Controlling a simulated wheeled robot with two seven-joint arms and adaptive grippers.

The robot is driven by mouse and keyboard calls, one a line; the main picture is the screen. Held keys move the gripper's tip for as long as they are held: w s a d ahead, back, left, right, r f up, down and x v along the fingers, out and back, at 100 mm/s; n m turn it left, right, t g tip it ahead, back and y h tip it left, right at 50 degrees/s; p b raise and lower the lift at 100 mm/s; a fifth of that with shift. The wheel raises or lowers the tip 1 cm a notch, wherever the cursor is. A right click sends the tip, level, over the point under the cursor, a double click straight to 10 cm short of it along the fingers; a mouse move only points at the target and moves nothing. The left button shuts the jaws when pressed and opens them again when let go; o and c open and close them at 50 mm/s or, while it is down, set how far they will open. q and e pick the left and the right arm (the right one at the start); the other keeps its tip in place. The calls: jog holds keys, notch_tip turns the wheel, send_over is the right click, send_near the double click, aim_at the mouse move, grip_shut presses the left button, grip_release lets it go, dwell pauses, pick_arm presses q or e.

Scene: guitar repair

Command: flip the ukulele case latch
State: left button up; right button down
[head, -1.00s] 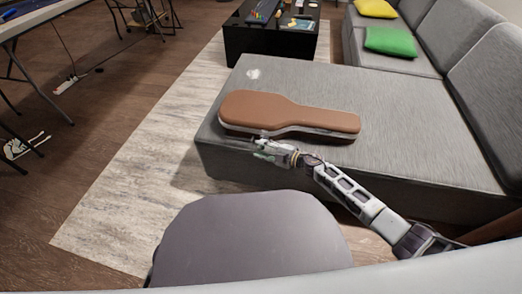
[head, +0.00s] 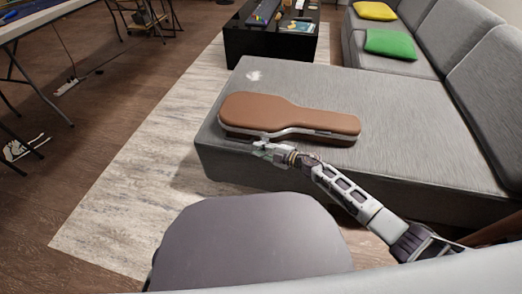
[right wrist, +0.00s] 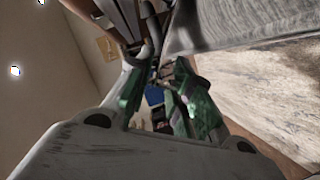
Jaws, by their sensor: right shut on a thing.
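The brown ukulele case (head: 285,112) lies flat on the grey sofa, its wide end to the left. A pale rim runs along its near side. My right gripper (head: 262,147) is at that near side, by the wide body, shut on a small part of the case front. This is probably the latch, but it is too small and too covered to make out. In the right wrist view, the green-padded fingers (right wrist: 165,85) come together towards a dark, narrow part at the top. My left gripper is not in view.
The grey sofa (head: 400,170) carries green (head: 391,43) and yellow (head: 375,10) cushions. A dark rounded seat (head: 250,240) stands in front of me. A black low table (head: 270,40) with items is behind the sofa. The sofa top right of the case is clear.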

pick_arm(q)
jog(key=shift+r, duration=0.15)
pick_arm(e)
jog(key=shift+s+a+f, duration=0.1)
jog(key=shift+s+f, duration=0.25)
jog(key=shift+f, duration=0.1)
pick_arm(q)
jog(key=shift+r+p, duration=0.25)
jog(key=shift+p, duration=0.15)
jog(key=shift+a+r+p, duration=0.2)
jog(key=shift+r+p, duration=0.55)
jog(key=shift+p, duration=0.05)
pick_arm(e)
jog(key=shift+w+r+m+g, duration=0.15)
jog(key=shift+r+m+g, duration=0.15)
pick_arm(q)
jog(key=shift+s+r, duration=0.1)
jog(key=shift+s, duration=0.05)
pick_arm(e)
jog(key=shift+r, duration=0.1)
